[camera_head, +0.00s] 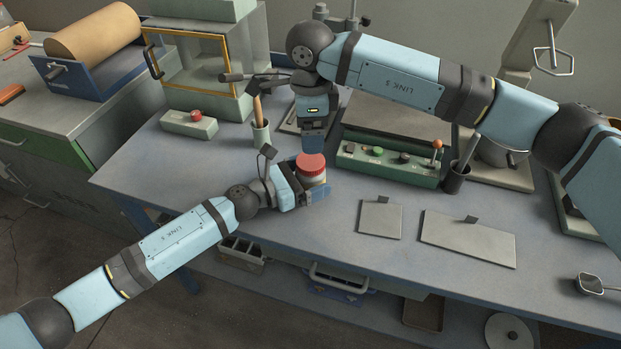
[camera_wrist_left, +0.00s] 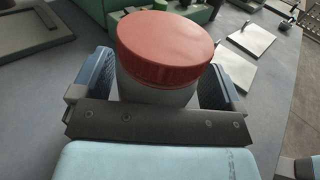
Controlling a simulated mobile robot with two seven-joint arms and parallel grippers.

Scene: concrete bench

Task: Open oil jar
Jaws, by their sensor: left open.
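The oil jar (camera_head: 313,180) stands upright on the bench with a red lid (camera_head: 311,163) on top. In the left wrist view the lid (camera_wrist_left: 166,45) and the pale jar body (camera_wrist_left: 155,92) fill the space between the jaws. My left gripper (camera_head: 304,188) is open around the jar body, one finger on each side; gaps show beside the body in the wrist view. My right gripper (camera_head: 313,143) points down just behind and above the lid. Its fingertips are partly hidden, and I cannot tell whether it is open or touching the lid.
A green control box (camera_head: 390,166) stands right of the jar, with a dark cup (camera_head: 455,180) beside it. Flat grey plates (camera_head: 468,240) lie at the bench's front right.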

